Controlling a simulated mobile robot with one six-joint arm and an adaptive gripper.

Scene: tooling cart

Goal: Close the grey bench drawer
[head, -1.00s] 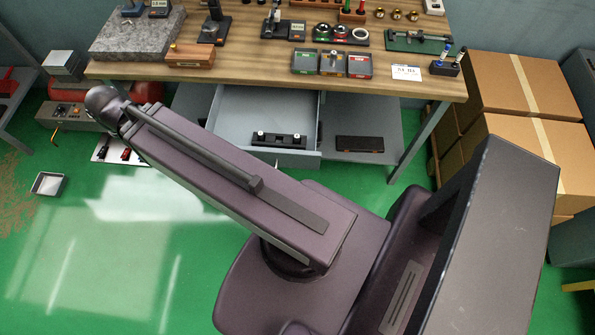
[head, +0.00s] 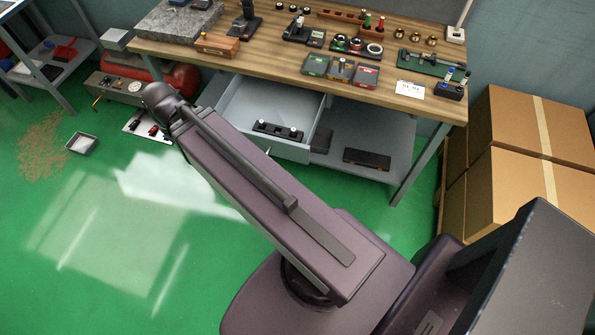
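The grey bench drawer (head: 285,149) is pulled out below the front edge of the wooden bench top. My arm crosses the picture in front of the drawer's left part and hides that part. The end of my arm that shows is at the upper left, left of the drawer. My gripper is not in the picture, so its state and its distance from the drawer do not show.
The wooden bench (head: 270,50) carries gauges, small trays and a granite block (head: 178,22). A grey lower shelf (head: 385,150) holds a dark case (head: 367,158). Cardboard boxes (head: 520,150) stand right. A red tank (head: 180,78) and small tray (head: 82,143) are left. Green floor is open at left.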

